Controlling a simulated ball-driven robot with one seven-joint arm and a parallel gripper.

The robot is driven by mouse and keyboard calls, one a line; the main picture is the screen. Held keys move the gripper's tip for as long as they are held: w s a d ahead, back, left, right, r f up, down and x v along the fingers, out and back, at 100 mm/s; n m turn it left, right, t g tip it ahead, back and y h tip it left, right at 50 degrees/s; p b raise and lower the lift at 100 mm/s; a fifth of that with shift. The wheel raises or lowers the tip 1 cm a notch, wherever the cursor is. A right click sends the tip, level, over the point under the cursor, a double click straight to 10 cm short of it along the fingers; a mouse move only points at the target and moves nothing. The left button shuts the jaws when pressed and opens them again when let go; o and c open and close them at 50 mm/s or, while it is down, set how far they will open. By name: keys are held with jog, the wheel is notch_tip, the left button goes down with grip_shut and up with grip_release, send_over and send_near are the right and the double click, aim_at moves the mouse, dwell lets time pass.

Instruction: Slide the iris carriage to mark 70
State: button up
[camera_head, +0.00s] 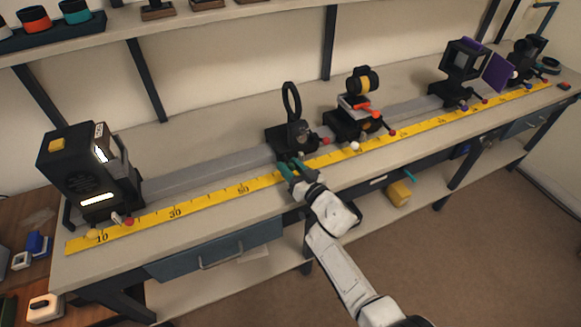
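A black carriage (291,138) with an upright dark ring (291,101) sits on the grey rail left of the middle; it looks like the iris carriage, though no label is readable. A red knob (326,140) shows at its right side. My gripper (290,165) is at the carriage's front foot, over the yellow scale (210,198). Its two teal fingers show a small gap, but whether something is held between them is hidden. The marks 10, 30 and 50 are readable to the left; the scale by my gripper is partly covered, and I cannot read 70.
A carriage with a yellow cylinder (363,81) stands close on the right, with a white ball (355,147) in front. A black lamp box (85,173) stands at the left end. A purple plate (497,72) is farther right. The rail (210,174) left of the ring carriage is clear.

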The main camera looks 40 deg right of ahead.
jog(key=shift+o, duration=1)
jog(key=s+p, duration=0.1)
jog(key=s, duration=0.9)
jog(key=shift+s+a, duration=0.35)
jog(key=shift+a, duration=0.1)
